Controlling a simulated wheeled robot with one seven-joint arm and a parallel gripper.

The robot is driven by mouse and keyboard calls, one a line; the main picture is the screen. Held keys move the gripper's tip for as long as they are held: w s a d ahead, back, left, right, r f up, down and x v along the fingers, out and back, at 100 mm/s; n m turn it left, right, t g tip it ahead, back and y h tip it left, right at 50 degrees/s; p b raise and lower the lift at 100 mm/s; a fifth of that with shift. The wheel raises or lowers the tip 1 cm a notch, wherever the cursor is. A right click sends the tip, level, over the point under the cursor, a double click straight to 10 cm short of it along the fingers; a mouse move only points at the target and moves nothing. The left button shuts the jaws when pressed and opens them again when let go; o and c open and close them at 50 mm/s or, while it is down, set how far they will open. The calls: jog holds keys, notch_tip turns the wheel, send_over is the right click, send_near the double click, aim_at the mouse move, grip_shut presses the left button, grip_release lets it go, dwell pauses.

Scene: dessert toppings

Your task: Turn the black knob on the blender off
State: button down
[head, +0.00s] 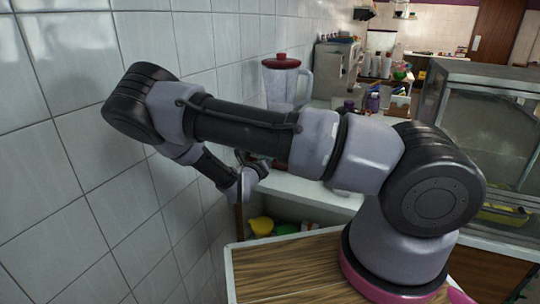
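The blender (284,86) stands on the white counter near the tiled wall, with a clear jar, a handle on its right and a dark red lid. My own arm crosses in front of its lower part, so its base is mostly hidden. I cannot see the black knob. My gripper (254,165) is small and dark, below my forearm and in front of the blender's base area. Its fingers are too small and partly covered to tell whether they are open or shut, or whether they touch the blender.
The white tiled wall (60,160) runs close along the left. A glass-fronted cabinet (490,130) stands at the right. Bottles (373,102) and a metal appliance (336,66) are farther back on the counter. Yellow (262,226) and green (286,229) items sit on a shelf below. A wooden surface (290,268) is in front.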

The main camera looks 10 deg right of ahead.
jog(key=shift+c, duration=1.4)
grip_release()
jog(key=v, duration=1.1)
jog(key=s+d+r+m+g+y, duration=0.1)
jog(key=s+d+r+m+g, duration=0.45)
jog(key=m, duration=0.55)
jog(key=s+d+r+m+g+y, duration=0.1)
jog(key=s+d+r+m+g, duration=0.2)
jog(key=d+r+m+g, duration=0.5)
jog(key=s+r+m+t+y, duration=0.3)
jog(key=s+r+m+y, duration=0.2)
jog(key=r+m, duration=0.5)
jog(key=s+r+m+t+y, duration=0.3)
jog(key=s+r+m+y, duration=0.2)
jog(key=r+m, duration=0.5)
notch_tip(320, 180, up, 5)
jog(key=shift+s+a+f+y, duration=0.1)
jog(key=shift+s+a+y, duration=0.25)
jog(key=shift+s, duration=0.7)
